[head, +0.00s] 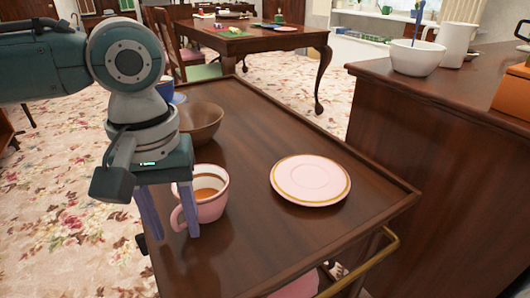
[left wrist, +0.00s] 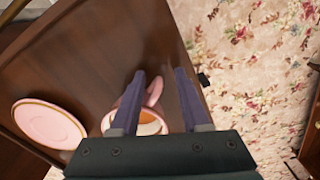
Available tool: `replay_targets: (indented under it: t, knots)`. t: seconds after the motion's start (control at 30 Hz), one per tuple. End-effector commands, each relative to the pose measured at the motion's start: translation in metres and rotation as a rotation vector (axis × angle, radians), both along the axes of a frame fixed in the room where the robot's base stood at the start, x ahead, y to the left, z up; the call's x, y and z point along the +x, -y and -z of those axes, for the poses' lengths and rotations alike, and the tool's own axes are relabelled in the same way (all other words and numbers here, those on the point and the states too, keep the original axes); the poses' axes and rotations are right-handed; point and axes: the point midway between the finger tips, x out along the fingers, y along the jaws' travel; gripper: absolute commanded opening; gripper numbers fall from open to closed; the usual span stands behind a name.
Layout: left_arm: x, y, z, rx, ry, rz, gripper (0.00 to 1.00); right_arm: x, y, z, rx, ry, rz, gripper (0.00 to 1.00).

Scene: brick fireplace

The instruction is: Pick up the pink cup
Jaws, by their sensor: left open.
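The pink cup (head: 212,208) stands upright on the dark wooden cart (head: 250,250), with orange-brown liquid inside. Its handle points toward the left front in the head view. My left gripper (head: 171,230) is open and points down at the cup's handle side. My right gripper is out of view.
A pink plate (head: 310,179) lies right of the cup. A brown bowl (head: 203,121) stands behind it, with a blue item (head: 166,88) beyond. The cart has a raised rim and a brass handle (head: 365,265). A counter (head: 440,130) with a white bowl (head: 415,58) stands right.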

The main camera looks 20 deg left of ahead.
Motion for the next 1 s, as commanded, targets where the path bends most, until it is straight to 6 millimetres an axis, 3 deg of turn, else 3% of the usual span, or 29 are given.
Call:
replay_targets:
  t: [0.07, 0.5, 1.0]
  knots:
    - [-0.0001, 0.0002, -0.0005, 0.000, 0.000, 0.000, 0.46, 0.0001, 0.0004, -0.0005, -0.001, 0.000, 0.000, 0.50]
    - [-0.0001, 0.0002, -0.0007, -0.001, 0.000, 0.000, 0.00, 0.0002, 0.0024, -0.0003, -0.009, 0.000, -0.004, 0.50]
    - [0.0000, 0.0002, -0.0009, -0.001, 0.000, 0.000, 0.00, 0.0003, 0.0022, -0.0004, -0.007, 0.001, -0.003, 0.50]
